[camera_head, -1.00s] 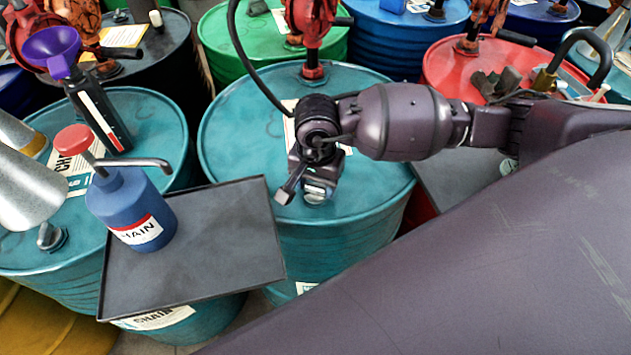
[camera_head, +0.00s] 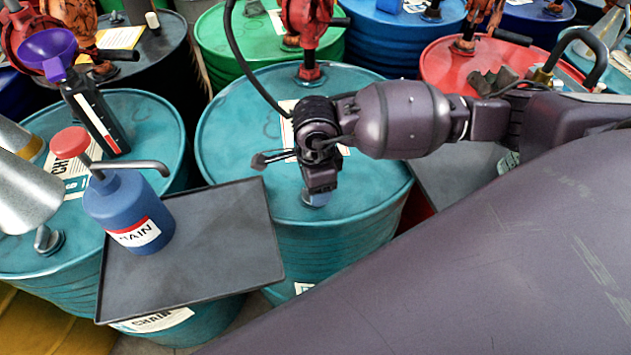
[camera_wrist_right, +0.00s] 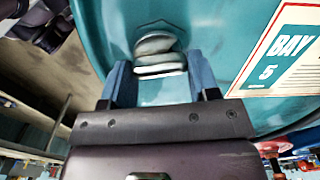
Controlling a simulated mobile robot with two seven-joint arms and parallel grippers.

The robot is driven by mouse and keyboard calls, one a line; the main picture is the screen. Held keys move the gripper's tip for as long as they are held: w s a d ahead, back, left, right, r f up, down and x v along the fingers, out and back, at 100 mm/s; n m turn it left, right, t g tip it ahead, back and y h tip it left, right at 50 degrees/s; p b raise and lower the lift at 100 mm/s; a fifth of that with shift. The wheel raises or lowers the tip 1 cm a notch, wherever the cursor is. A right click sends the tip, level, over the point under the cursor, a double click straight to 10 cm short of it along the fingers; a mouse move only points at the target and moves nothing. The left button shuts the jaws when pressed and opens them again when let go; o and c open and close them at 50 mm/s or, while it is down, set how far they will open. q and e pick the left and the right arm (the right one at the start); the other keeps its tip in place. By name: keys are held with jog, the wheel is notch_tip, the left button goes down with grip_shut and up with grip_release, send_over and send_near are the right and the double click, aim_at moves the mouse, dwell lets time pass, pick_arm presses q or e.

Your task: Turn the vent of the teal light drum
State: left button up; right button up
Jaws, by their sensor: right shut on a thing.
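The teal drum (camera_head: 375,200) stands in the middle of the head view, its top partly covered by my right arm. Its silver vent (camera_wrist_right: 158,52) sits near the front rim and shows in the right wrist view. My right gripper (camera_head: 317,198) points down at that spot, and its blue fingers hide the vent in the head view. In the right wrist view the right gripper (camera_wrist_right: 160,78) has one finger on each side of the vent and is shut on it. My left gripper is not in view.
A second teal drum (camera_head: 150,120) stands at left with a black bottle (camera_head: 97,115) and purple funnel (camera_head: 47,50) on it. A dark tray (camera_head: 225,245) carries a blue pump bottle (camera_head: 128,205). A red pump (camera_head: 308,70) rises behind my gripper.

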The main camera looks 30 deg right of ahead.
jog(key=shift+m, duration=1.6)
jog(key=o, duration=0.9)
jog(key=shift+r, duration=0.25)
notch_tip(320, 180, up, 9)
jog(key=shift+p, duration=0.35)
jog(key=shift+r, duration=0.7)
jog(key=shift+s, duration=0.1)
